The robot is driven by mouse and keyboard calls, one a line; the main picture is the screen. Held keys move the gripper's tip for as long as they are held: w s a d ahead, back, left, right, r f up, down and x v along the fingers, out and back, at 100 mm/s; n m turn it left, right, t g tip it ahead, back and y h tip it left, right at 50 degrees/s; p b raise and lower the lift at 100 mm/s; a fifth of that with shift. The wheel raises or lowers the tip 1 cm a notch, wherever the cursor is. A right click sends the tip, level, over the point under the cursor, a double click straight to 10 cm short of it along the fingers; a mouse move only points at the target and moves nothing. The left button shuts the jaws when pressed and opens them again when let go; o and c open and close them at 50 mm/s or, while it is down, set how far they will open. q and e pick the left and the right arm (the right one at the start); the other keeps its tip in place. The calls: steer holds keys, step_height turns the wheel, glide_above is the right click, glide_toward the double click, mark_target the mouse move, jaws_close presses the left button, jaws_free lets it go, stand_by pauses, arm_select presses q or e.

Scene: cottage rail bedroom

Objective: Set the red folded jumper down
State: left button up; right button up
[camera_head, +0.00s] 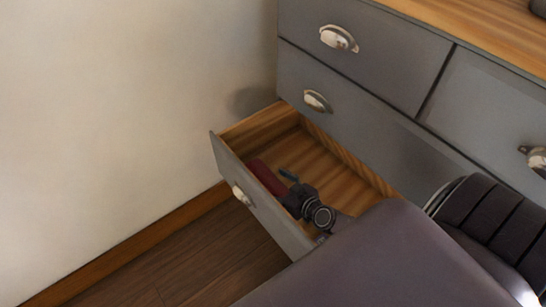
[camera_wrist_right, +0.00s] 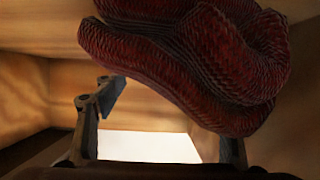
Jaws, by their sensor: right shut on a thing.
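The red folded jumper (camera_head: 266,178) is inside the open drawer (camera_head: 262,203), close behind its front panel. My right gripper (camera_head: 290,184) reaches down into the drawer and is shut on the jumper. In the right wrist view the knitted jumper (camera_wrist_right: 190,50) fills the upper middle, and the fingers show on either side below it. Whether the jumper touches the drawer floor I cannot tell. My right arm hides the near end of the drawer. My left gripper is not in view.
The drawer belongs to a grey chest (camera_head: 365,60) with a wooden top and metal cup handles. A bare wall (camera_head: 120,100) stands to the left. Dark wooden floor (camera_head: 190,265) lies below the drawer. The drawer's middle floor (camera_head: 325,165) is bare.

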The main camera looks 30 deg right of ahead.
steer(key=shift+r, duration=0.15)
steer(key=shift+f, duration=0.25)
steer(key=o, duration=1.2)
steer(key=shift+o, duration=0.2)
steer(key=shift+r, duration=0.1)
